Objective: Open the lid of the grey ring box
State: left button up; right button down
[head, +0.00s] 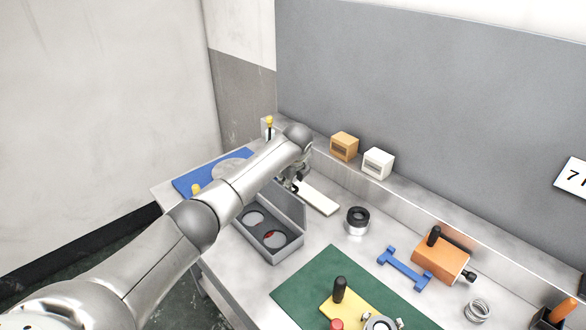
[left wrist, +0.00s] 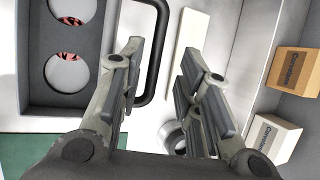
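The grey ring box (head: 270,250) sits on the bench with its lid (head: 290,204) standing up along the far side. Its open inside shows two round recesses with something red in them. In the left wrist view the box (left wrist: 62,98) is at the left, and a black bar handle (left wrist: 163,40) shows beside it. My left gripper (head: 291,183) is just behind the raised lid, partly hidden by my arm. In the left wrist view its fingers (left wrist: 162,50) are apart, with part of the handle between them in the picture; contact cannot be told. My right gripper is not in view.
A white bar (head: 319,197) lies behind the lid. A black-and-silver ring (head: 357,220) stands to its right. An orange box (head: 344,146) and a white box (head: 378,163) stand on the back ledge. A green mat (head: 300,292) is in front; a blue mat (head: 190,186) is at left.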

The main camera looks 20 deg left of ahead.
pick_arm(q)
jog(key=v, duration=0.7)
jog(key=shift+d, duration=0.1)
